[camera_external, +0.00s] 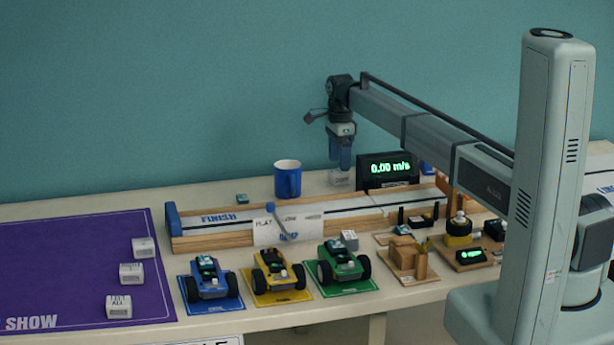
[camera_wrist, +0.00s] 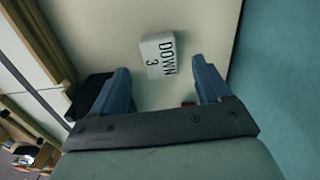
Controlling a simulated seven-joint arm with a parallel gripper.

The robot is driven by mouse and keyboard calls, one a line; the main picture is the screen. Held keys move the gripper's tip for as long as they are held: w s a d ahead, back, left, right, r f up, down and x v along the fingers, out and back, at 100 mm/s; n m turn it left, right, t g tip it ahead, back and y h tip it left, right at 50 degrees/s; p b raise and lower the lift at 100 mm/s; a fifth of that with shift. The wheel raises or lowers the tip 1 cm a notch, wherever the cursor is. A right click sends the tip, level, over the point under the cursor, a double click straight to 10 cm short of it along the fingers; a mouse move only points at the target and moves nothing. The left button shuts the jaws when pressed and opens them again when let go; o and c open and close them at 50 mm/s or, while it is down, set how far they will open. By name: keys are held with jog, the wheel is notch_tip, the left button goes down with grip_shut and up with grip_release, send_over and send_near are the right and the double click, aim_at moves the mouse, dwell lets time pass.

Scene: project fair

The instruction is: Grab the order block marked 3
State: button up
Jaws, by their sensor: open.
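In the external view the block (camera_external: 340,178) sits behind the track, below my gripper (camera_external: 340,158). My gripper points down with its blue fingers apart. In the wrist view, my gripper (camera_wrist: 160,75) is open and nothing is between its fingers.
A black speed display (camera_external: 388,168) stands close to the right of the block. A blue mug (camera_external: 288,180) stands to the left. The wooden track (camera_external: 240,240) runs in front. Three toy cars and several white blocks are farther forward.

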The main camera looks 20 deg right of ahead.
aim_at(339, 172)
jog(key=shift+f, duration=2.35)
jog(key=shift+c, duration=0.2)
jog(key=c, duration=1)
